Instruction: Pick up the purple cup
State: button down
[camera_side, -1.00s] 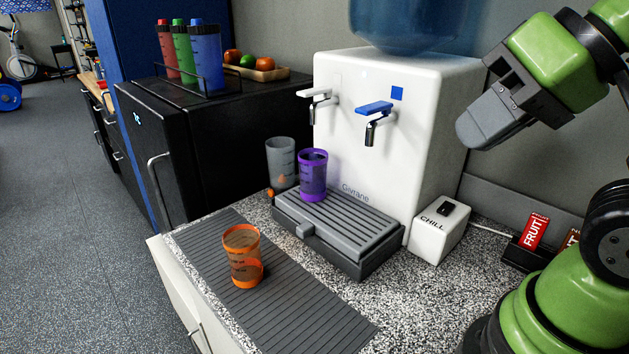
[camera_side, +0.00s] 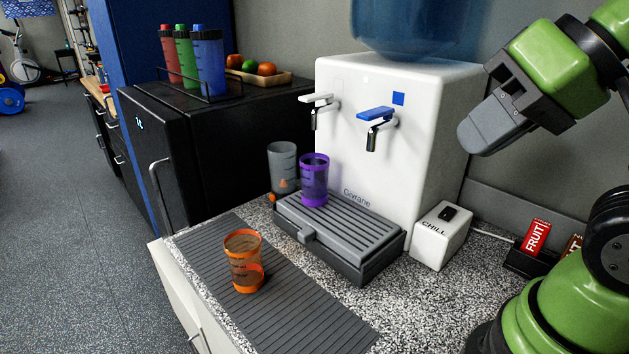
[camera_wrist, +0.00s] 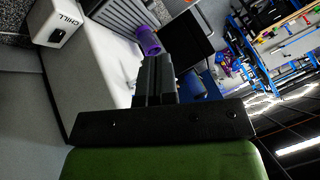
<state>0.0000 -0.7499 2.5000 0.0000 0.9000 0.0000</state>
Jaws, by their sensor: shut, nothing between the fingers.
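The purple cup (camera_side: 314,181) stands upright on the left end of the dispenser's grey drip tray (camera_side: 350,238). It also shows in the wrist view (camera_wrist: 149,41), just past my fingertips in the picture and partly hidden by them. My gripper (camera_side: 466,144) is shut and empty, held high to the right of the white water dispenser (camera_side: 345,105), well apart from the cup. Its closed fingers show in the wrist view (camera_wrist: 156,62).
A clear grey cup (camera_side: 282,160) stands left behind the purple cup. An orange cup (camera_side: 244,268) stands on the ribbed mat (camera_side: 300,312). The dispenser's levers (camera_side: 375,114) overhang the tray. A white CHILL box (camera_side: 440,236) sits right of the tray.

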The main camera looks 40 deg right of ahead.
dwell(0.3)
jog(key=shift+c, duration=0.8)
grip_release()
jog(key=m+g+h, duration=0.5)
jog(key=m, duration=0.7)
send_over(313, 172)
jog(key=s+a, duration=0.5)
notch_tip(313, 172, down, 5)
jog(key=shift+w+d+f+n+h, duration=0.45)
jog(key=shift+w+d+f, duration=0.65)
jog(key=shift+f, duration=1.35)
jog(key=shift+w+d+f+n+h, duration=0.45)
jog(key=shift+w+d+f, duration=0.65)
jog(key=shift+f, duration=1.35)
jog(key=shift+w+d+f+n+h, duration=0.3)
jog(key=shift+w+d+f+h, duration=0.55)
jog(key=shift+f, duration=1.6)
